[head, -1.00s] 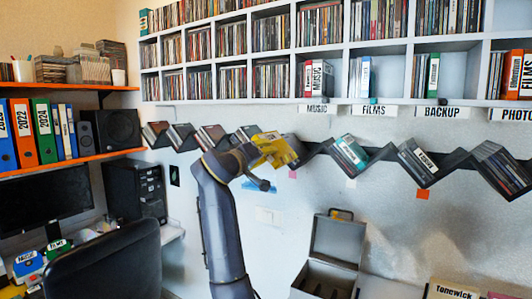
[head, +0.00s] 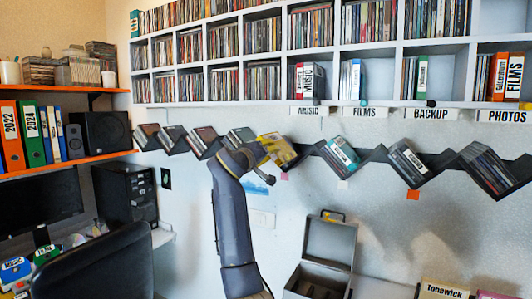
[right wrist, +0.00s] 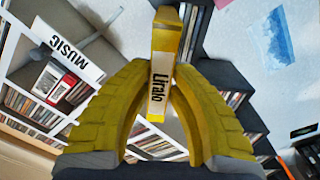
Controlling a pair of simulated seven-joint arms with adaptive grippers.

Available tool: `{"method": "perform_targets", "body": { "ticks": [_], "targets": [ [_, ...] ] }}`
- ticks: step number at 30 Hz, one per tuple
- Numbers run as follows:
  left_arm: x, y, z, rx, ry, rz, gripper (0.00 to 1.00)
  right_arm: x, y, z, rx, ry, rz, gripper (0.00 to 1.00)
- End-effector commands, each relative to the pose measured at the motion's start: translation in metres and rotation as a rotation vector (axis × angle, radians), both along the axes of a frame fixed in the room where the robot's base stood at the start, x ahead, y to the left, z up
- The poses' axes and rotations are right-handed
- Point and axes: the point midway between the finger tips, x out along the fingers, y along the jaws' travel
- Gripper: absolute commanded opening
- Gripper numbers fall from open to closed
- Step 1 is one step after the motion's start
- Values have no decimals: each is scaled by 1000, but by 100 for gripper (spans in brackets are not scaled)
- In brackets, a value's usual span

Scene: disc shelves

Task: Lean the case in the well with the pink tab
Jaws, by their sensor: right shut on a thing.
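A yellow case labelled "Liralo" (right wrist: 159,80) stands between the yellow fingers of my right gripper (right wrist: 157,100) in the right wrist view. The fingers are closed on it. In the head view yellow shows tilted (head: 279,150) at the well of the dark zigzag rack above the pink tab (head: 284,177). My right gripper (head: 262,155) is at that well, its arm partly covering it. I cannot tell whether the case touches the rack. My left gripper is not in view.
Neighbouring wells hold tilted cases, a teal one (head: 341,153) to the right and a dark one (head: 240,138) to the left. Above is a white shelf (head: 250,105) full of cases. A grey open box (head: 328,245) stands below.

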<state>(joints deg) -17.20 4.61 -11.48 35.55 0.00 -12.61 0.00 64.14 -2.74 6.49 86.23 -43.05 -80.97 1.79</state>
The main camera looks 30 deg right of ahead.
Motion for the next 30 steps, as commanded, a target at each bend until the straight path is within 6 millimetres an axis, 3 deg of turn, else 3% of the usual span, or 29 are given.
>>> {"method": "perform_targets", "body": {
  "ticks": [30],
  "targets": [
    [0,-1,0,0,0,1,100,41,-68,-3,-1,-2,-1,0]
  ]
}}
